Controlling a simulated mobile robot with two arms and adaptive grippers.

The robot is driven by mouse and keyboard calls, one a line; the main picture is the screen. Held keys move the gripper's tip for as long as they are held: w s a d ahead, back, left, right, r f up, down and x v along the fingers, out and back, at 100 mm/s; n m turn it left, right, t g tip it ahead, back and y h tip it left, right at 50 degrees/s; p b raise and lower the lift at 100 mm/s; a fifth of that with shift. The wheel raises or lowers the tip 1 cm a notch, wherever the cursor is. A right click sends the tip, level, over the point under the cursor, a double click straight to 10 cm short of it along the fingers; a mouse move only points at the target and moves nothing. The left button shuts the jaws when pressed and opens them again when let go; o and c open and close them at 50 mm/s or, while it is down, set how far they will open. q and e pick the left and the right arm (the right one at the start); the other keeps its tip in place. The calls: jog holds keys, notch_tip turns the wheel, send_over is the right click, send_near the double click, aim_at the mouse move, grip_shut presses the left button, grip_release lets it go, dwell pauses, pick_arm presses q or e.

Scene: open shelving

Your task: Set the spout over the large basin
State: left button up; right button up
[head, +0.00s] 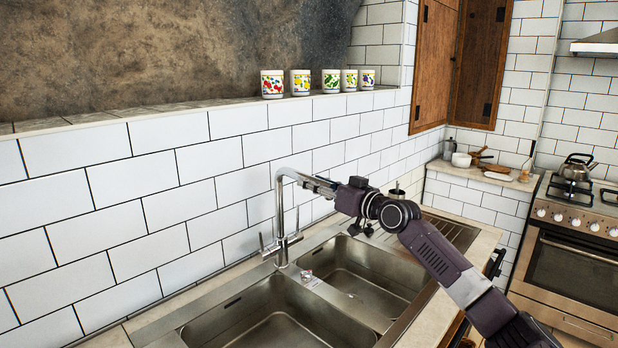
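The chrome faucet (280,215) stands upright behind the double sink, with a handle on each side of its base. Its spout (291,173) points right, toward the right basin (375,275). The left basin (262,312) is nearer and cut off by the bottom edge; which basin is larger I cannot tell for sure. My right gripper (318,184) reaches in from the right, with its fingers at the spout's free end. They overlap it in the picture; contact and finger opening are unclear. The gripper hides the spout's tip. My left gripper is out of view.
A white tiled wall (180,200) rises close behind the faucet. Several patterned mugs (332,82) stand on the ledge above. A drainer (450,232) lies right of the basins. A stove (575,255) with a kettle (577,167) stands at far right.

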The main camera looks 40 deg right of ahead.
jog(key=shift+w+p, duration=0.3)
jog(key=shift+w, duration=0.8)
jog(key=shift+c, duration=0.5)
grip_shut()
